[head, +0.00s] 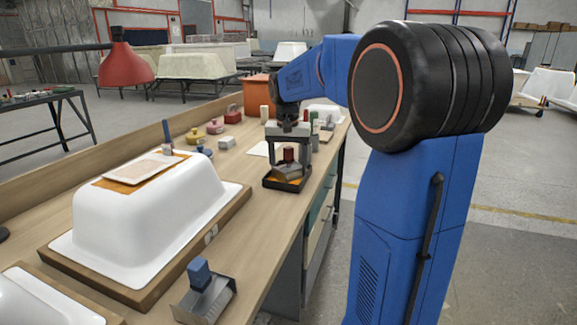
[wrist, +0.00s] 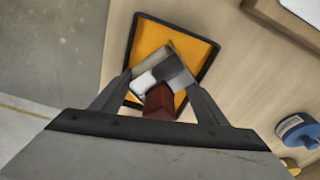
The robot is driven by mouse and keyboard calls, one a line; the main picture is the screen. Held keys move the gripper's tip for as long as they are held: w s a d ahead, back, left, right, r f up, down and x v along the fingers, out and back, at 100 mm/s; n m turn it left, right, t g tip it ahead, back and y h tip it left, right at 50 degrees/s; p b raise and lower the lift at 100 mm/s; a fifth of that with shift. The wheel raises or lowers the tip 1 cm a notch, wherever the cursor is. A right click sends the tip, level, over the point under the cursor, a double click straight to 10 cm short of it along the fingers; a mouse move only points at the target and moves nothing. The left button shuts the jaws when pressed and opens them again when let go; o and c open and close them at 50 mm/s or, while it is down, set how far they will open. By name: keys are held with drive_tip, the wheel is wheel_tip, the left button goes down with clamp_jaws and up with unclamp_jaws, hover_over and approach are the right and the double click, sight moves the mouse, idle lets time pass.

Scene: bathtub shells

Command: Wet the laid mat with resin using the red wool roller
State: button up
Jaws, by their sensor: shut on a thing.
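My gripper (head: 288,162) is shut on the roller by its dark red handle (wrist: 158,103). The roller's pale grey-and-white head (wrist: 165,73) is below the handle, over or in the black tray (head: 281,186). The tray has an orange floor and also shows in the wrist view (wrist: 212,62). I cannot tell whether the head touches the orange. The white upturned tub shell (head: 140,220) stands on a wooden base at the left. On its top lies a pale mat (head: 147,167), over an orange patch.
A blue-handled metal tool (head: 201,285) lies near the front bench edge. Several small pots and blocks, including a yellow pot (head: 215,127), stand behind the tray. A red lamp (head: 124,65) hangs over the far left. Bare bench lies between shell and tray.

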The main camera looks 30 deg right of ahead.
drive_tip(key=shift+w+r, duration=0.15)
drive_tip(key=shift+r, duration=0.2)
drive_tip(key=shift+r, duration=3.25)
